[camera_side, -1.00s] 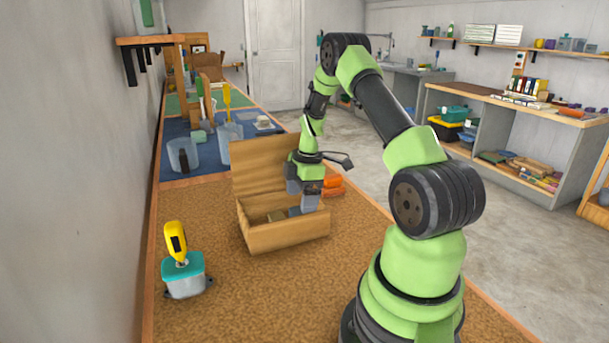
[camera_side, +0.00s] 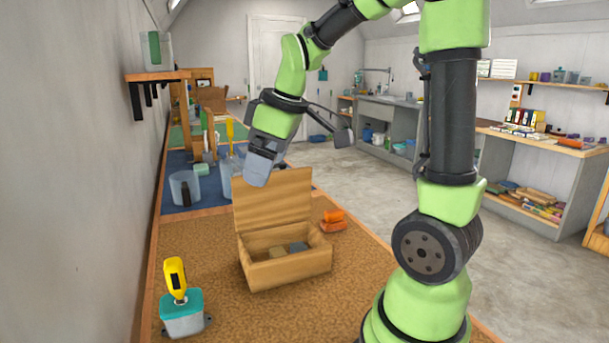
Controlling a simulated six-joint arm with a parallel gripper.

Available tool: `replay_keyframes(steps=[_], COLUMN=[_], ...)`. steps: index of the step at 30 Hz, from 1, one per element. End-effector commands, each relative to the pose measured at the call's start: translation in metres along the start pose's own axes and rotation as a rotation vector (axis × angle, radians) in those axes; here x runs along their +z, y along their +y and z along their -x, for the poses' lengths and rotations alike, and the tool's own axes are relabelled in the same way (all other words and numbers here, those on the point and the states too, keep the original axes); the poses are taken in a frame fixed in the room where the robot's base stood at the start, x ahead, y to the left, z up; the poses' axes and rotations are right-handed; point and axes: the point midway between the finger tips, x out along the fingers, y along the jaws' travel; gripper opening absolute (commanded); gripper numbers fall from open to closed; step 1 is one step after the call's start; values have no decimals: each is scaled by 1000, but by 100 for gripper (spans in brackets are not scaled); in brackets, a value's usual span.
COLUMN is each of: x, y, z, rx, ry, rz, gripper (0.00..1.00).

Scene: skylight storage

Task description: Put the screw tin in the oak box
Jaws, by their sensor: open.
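The oak box (camera_side: 288,272) stands on the brown bench top with its lid (camera_side: 272,212) raised at the back. Inside it lie a tan item (camera_side: 277,252) and a grey-blue item (camera_side: 299,247). The grey-blue one may be the screw tin, but only its top shows and I cannot be sure. The box's front wall hides their lower parts.
Orange items (camera_side: 333,221) lie right of the box. A teal-lidded tub (camera_side: 182,314) with a yellow tool (camera_side: 176,278) stands at front left. Clear containers (camera_side: 184,188) stand on the blue mat behind. The bench between tub and box is clear.

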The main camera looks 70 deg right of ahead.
Motion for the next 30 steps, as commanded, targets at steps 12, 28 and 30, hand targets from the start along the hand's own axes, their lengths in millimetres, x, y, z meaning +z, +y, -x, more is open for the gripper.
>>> replay_keyframes(steps=[12,28,30], x=[57,68,68], y=[-122,-131,-131], z=[61,62,62], rx=[-139,-177,-176], ry=[253,270,270], rz=[-509,-589,-588], gripper=[85,85,85])
